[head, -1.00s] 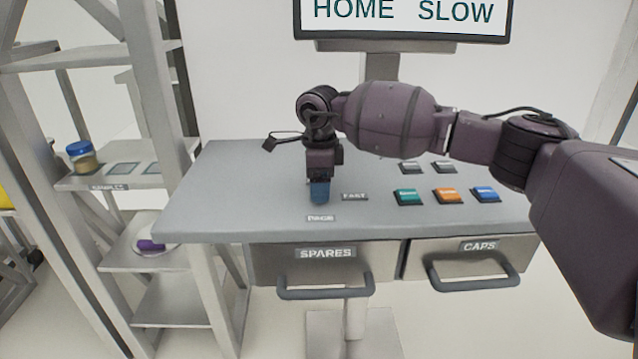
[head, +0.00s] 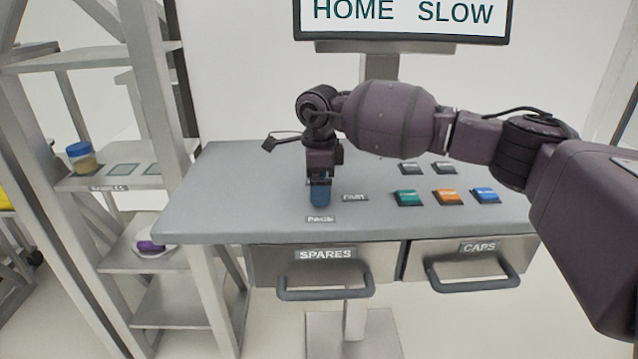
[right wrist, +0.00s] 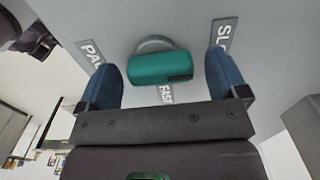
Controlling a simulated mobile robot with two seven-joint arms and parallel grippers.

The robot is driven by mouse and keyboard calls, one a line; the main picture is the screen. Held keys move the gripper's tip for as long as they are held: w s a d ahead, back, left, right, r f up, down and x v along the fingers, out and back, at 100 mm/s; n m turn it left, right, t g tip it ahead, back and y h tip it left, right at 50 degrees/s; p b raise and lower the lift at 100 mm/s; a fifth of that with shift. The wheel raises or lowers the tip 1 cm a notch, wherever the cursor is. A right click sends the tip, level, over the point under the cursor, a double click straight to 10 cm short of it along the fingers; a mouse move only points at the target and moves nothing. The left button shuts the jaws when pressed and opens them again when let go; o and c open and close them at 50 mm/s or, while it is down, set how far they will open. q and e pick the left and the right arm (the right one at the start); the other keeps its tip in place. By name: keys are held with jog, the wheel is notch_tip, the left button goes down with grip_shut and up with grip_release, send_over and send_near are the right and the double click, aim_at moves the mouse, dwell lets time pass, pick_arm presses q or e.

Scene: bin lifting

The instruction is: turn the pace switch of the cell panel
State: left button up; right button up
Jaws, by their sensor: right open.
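The pace switch is a green knob (right wrist: 160,67) on a round grey base, seen in the right wrist view on the grey panel top (head: 235,185). The labels PACE, FAST (right wrist: 166,94) and SLOW (right wrist: 222,36) lie around it. In the head view my right gripper hides the knob. My right gripper (head: 320,195) points down over the panel, left of the FAST label. Its blue fingertips are open on either side of the knob, with a gap to each in the right wrist view (right wrist: 168,82). My left gripper is not in view.
A screen (head: 403,14) above the panel reads HOME SLOW. Green, orange and blue buttons (head: 447,197) and two grey ones lie to the right. Drawers SPARES (head: 325,254) and CAPS (head: 478,247) are under the front edge. A shelf rack (head: 150,260) stands at left.

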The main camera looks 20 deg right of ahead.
notch_tip(320, 180, up, 9)
jog(key=shift+r+p, duration=0.15)
jog(key=shift+p, duration=0.15)
jog(key=shift+r, duration=0.65)
